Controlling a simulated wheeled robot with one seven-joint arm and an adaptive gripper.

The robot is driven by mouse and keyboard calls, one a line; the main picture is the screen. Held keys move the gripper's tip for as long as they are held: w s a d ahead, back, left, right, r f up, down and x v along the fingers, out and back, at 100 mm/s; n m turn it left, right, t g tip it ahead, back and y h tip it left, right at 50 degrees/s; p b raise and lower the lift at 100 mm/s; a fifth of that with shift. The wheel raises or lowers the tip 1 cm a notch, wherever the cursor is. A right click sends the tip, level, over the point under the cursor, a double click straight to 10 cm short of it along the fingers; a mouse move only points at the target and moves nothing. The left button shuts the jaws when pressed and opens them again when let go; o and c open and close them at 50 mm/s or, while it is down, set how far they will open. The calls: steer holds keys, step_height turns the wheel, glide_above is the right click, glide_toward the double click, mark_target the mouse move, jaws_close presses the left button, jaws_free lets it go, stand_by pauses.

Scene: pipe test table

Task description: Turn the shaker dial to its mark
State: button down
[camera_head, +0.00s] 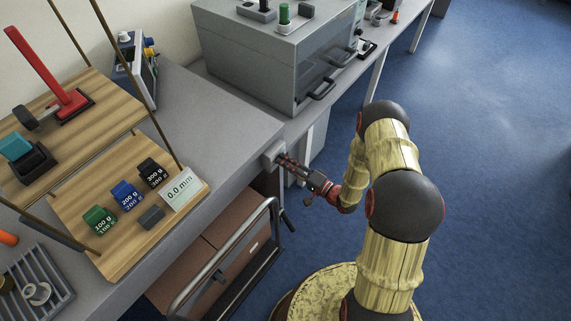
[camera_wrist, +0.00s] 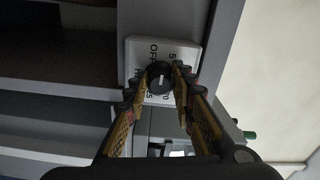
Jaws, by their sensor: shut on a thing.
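The shaker dial (camera_wrist: 159,82) is a round black knob with a pale pointer line, on a white plate (camera_wrist: 187,52) with lettering. The plate reads "OFF" at the upper left; the other marks are partly covered by my fingers. My gripper (camera_wrist: 160,86) is shut on the dial, one finger on each side of it. In the head view my gripper (camera_head: 283,160) reaches the front edge of the bench, at a small pale box (camera_head: 272,152). The dial itself is hidden there.
A large grey cabinet (camera_head: 265,55) stands on the bench behind. A wooden shelf stand (camera_head: 125,245) holds labelled weights (camera_head: 124,195) and a "0.0 mm" card (camera_head: 181,190). The blue floor at right is clear.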

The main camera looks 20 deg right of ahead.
steer(key=shift+d+f+n+p, duration=0.15)
steer(key=shift+n+p, duration=1.25)
steer(key=shift+n, duration=6.6)
steer(key=shift+d+r+n+p, duration=0.1)
steer(key=shift+n+p, duration=1.3)
steer(key=shift+n, duration=6.6)
steer(key=c, duration=1.5)
jaws_free()
steer(key=shift+w, duration=0.15)
